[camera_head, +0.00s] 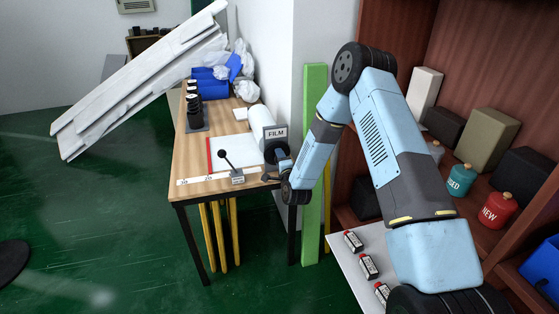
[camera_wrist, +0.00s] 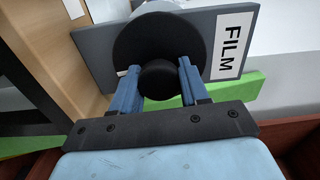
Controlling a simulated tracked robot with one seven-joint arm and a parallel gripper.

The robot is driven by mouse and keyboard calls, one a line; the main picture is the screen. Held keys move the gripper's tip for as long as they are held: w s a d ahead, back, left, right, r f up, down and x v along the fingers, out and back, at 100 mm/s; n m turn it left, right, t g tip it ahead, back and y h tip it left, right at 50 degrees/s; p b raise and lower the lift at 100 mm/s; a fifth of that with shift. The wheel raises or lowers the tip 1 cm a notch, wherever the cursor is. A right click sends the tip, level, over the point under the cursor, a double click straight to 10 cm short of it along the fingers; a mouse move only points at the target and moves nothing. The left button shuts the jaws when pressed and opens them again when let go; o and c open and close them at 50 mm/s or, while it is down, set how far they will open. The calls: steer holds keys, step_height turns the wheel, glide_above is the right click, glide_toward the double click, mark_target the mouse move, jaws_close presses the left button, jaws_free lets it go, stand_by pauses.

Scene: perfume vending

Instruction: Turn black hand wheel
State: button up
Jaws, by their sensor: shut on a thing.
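The black hand wheel (camera_wrist: 183,36) is a dark disc with a round central knob (camera_wrist: 158,80), mounted on a grey plate labelled FILM in the wrist view. My gripper (camera_wrist: 157,82) has its two blue fingers on either side of the knob, shut on it. In the head view my gripper (camera_head: 283,160) reaches the FILM unit (camera_head: 275,132) at the right edge of the wooden table. The wheel is mostly hidden there by my gripper and arm.
A green post (camera_head: 315,150) stands close to my arm. A shelf with red and teal bottles (camera_head: 497,209) is at right.

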steer(key=n, duration=0.4)
steer(key=shift+s+f+n, duration=0.15)
steer(key=shift+f+n, duration=0.05)
steer(key=shift+n, duration=0.1)
steer(key=n, duration=0.4)
steer(key=shift+n, duration=0.3)
steer(key=n, duration=0.4)
steer(key=shift+n, duration=0.3)
steer(key=n, duration=0.4)
steer(key=shift+r, duration=0.1)
steer(key=n, duration=0.5)
steer(key=shift+a, duration=0.1)
steer(key=n, duration=0.4)
steer(key=shift+a+n, duration=0.1)
steer(key=shift+n, duration=0.2)
steer(key=n, duration=0.4)
steer(key=shift+a, duration=0.1)
steer(key=shift+n, duration=2)
